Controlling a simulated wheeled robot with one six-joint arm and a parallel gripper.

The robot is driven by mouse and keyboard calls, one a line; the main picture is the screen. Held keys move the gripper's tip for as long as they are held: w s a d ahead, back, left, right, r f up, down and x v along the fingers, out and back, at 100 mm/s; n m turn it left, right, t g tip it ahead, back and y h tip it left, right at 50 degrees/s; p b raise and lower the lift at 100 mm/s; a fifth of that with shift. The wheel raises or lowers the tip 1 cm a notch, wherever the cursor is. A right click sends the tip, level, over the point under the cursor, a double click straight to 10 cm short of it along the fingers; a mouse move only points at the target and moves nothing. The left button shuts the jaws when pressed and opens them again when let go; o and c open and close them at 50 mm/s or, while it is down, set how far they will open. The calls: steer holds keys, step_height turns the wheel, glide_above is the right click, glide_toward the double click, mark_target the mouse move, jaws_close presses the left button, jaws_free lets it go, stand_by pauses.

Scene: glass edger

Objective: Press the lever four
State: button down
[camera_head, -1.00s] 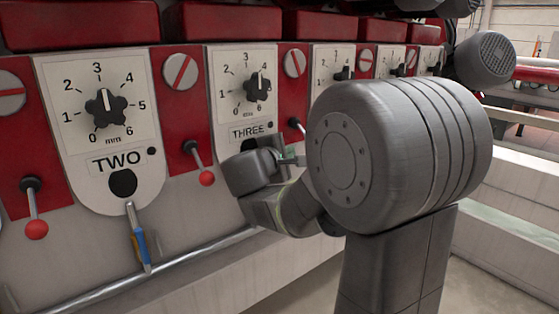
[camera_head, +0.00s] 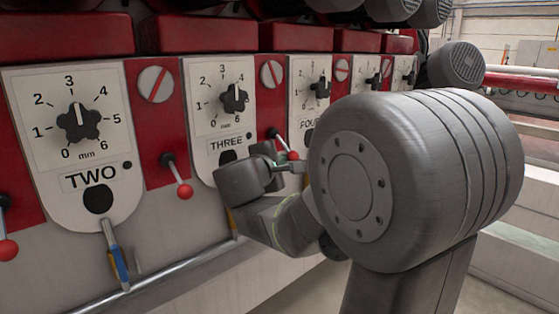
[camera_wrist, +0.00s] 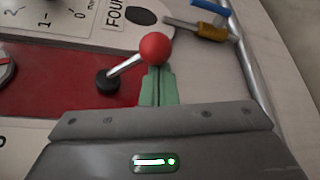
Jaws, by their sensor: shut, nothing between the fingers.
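A lever with a black base, a metal rod and a red ball (camera_head: 292,155) sticks out of the red panel between the THREE and FOUR plates. In the wrist view, its ball (camera_wrist: 155,47) is just beyond my fingertips, beside the FOUR plate (camera_wrist: 122,14). The FOUR plate (camera_head: 306,98) also shows in the head view, its lower part hidden by my arm. My gripper (camera_wrist: 158,72) is shut and empty, its green fingers close together right by the ball. I cannot tell whether they touch it. In the head view, my gripper (camera_head: 297,167) is just below the ball.
The TWO plate (camera_head: 118,185) and THREE plate (camera_head: 215,125) have dials. Another red-ball lever (camera_head: 184,190) sits between them. A metal rail (camera_head: 165,283) runs along below. A blue-and-yellow handled fitting (camera_head: 119,268) hangs under TWO. My arm blocks much of the right side.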

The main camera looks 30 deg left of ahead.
mark_target(290, 151)
steer(key=shift+d+r+n+p, duration=0.2)
steer(key=shift+r+n+p, duration=0.2)
steer(key=shift+p, duration=0.6)
steer(key=shift+s, duration=0.1)
steer(key=r+n+g+p, duration=0.1)
steer(key=p, duration=0.3)
steer(key=d+r+n+h+p, duration=0.1)
steer(key=p, duration=0.3)
steer(key=shift+s+r+g, duration=0.2)
steer(key=shift+g, duration=0.2)
steer(key=r+n+g+h+p, duration=0.1)
steer(key=n+p, duration=0.1)
steer(key=p, duration=0.3)
steer(key=r+n+h+p, duration=0.1)
steer(key=h+p, duration=0.1)
steer(key=p, duration=0.4)
steer(key=shift+s+d+r+n+g, duration=0.1)
steer(key=shift+d+r+n+g, duration=0.25)
steer(key=shift+r+n+g, duration=0.05)
steer(key=shift+r+p, duration=0.1)
steer(key=shift+p, duration=0.35)
